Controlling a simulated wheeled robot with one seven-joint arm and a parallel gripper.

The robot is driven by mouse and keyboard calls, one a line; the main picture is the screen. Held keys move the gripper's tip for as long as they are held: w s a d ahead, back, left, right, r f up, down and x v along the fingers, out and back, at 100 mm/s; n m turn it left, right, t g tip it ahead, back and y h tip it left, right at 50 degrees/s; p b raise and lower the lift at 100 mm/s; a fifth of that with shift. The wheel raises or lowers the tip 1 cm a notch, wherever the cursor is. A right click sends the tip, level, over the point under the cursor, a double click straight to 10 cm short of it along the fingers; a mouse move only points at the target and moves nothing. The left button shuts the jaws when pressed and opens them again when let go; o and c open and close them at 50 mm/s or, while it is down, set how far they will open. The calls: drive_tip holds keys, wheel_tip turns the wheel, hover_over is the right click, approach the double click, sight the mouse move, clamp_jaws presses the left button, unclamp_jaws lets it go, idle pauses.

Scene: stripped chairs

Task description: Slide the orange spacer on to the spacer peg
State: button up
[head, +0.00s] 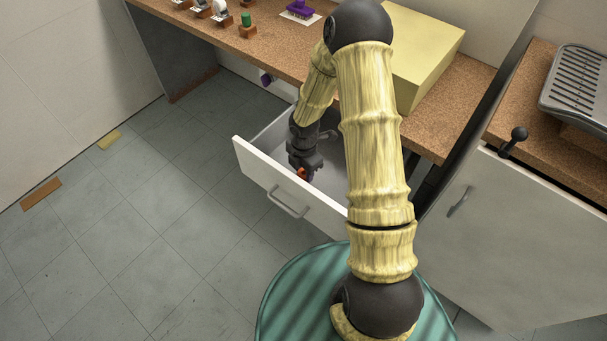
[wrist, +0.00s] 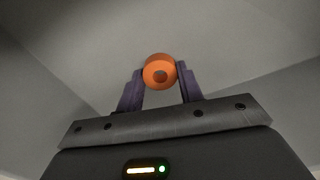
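The orange spacer (wrist: 160,72) is a short round ring with a dark hole in its middle. In the wrist view it sits between the two purple fingertips of my gripper (wrist: 161,74), which touch it on both sides. In the head view, my gripper (head: 302,170) points down inside the open drawer, with the orange spacer (head: 303,174) at its tip. I cannot tell whether the spacer touches the drawer floor. I cannot make out for certain which thing is the spacer peg. A purple round piece (head: 265,78) shows below the counter edge, left of the drawer.
The white drawer (head: 270,176) stands open, its walls around my gripper. The tiled floor at left is mostly clear.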

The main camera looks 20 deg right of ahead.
drive_tip(key=c, duration=0.4)
wheel_tip(320, 180, up, 10)
drive_tip(key=p, duration=0.2)
idle(0.5)
